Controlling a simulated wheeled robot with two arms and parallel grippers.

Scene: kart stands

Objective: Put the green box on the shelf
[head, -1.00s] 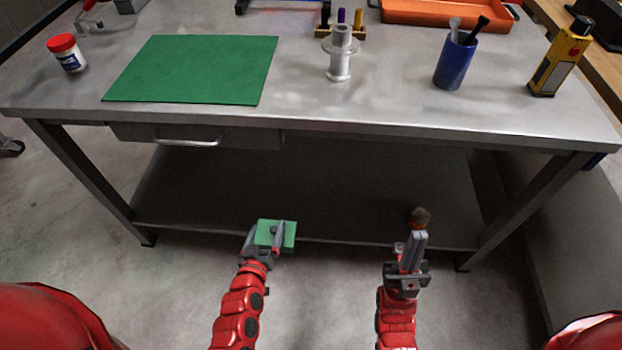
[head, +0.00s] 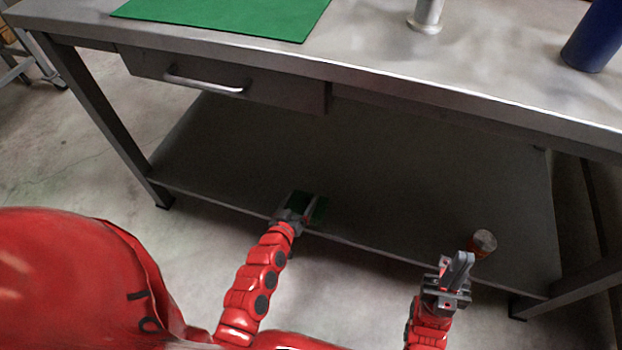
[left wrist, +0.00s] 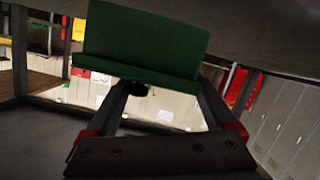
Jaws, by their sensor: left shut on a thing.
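The green box (head: 319,211) is held by my left gripper (head: 304,212), at the front edge of the table's lower shelf (head: 400,190). In the head view it looks dark in the table's shade and is partly hidden by the fingers. In the left wrist view the green box (left wrist: 145,42) sits across the fingertips, close to a grey surface; I cannot tell if they touch. My right gripper (head: 460,264) is near the shelf's front edge at the right; its fingers overlap in view, so its opening is unclear.
A small grey-brown cylinder (head: 484,242) is just beyond my right gripper; whether they touch is unclear. The tabletop (head: 480,65) overhangs the shelf, with a closed drawer (head: 225,80) at left. Table legs (head: 105,125) bound the shelf. Its middle looks clear.

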